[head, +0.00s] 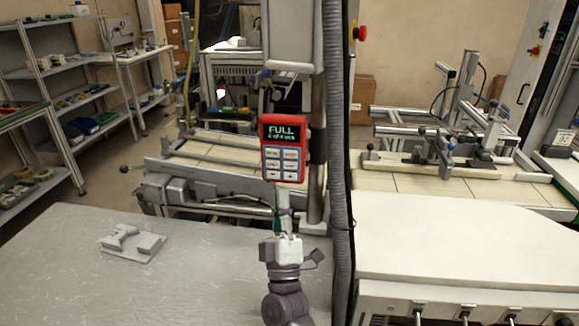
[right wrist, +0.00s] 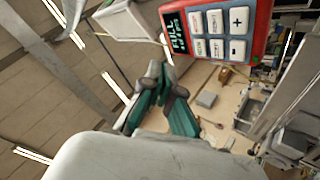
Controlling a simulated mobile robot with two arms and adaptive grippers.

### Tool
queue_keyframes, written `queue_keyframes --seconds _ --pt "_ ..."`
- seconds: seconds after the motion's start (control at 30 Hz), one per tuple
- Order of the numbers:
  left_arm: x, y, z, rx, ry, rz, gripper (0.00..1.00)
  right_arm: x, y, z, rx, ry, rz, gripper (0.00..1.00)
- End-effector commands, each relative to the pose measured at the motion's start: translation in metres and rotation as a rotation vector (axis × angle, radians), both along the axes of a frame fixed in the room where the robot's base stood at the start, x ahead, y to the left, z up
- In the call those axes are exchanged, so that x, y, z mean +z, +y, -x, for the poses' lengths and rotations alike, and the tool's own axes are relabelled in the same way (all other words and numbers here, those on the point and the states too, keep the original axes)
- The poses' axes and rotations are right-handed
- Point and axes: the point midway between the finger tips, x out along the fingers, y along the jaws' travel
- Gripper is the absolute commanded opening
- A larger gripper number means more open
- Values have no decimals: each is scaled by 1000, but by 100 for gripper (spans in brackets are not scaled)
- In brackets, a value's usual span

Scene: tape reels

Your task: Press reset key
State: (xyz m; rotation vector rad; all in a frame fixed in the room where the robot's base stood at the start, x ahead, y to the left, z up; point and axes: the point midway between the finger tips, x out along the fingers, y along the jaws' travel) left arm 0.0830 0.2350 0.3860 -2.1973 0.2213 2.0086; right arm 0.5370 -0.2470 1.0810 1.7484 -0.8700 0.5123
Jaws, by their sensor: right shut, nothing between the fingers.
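The red control box (head: 285,148) hangs on a post in the middle of the head view. Its dark display (head: 283,132) reads FULL, with a smaller second line. Below it are several pale keys (head: 282,163); their labels are too small to read surely, so I cannot tell which is reset. My right gripper (head: 282,192) is upright just below the box, overlapping its lower edge in the picture; contact cannot be told. In the right wrist view its teal fingers (right wrist: 164,78) are together and empty, with the box (right wrist: 257,35) above right, showing plus and minus keys. My left gripper is not in view.
A grey worktable (head: 60,250) at the left holds a small metal fixture (head: 134,242). A ribbed hose (head: 338,150) runs down just right of the box. A conveyor (head: 205,148) lies behind, and a white-topped cabinet (head: 460,240) stands at the right.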

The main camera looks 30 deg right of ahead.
Motion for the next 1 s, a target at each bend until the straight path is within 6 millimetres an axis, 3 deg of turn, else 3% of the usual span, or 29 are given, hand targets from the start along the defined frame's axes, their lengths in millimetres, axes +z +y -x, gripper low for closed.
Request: queue_keyframes --seconds 0.27,0.63,1.0 --pt "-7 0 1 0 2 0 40 -2 -7 -10 0 -2 3 0" --pt "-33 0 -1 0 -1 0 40 -2 -38 -50 0 -2 3 0" --pt "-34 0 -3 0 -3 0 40 0 -53 -70 1 1 1 0"
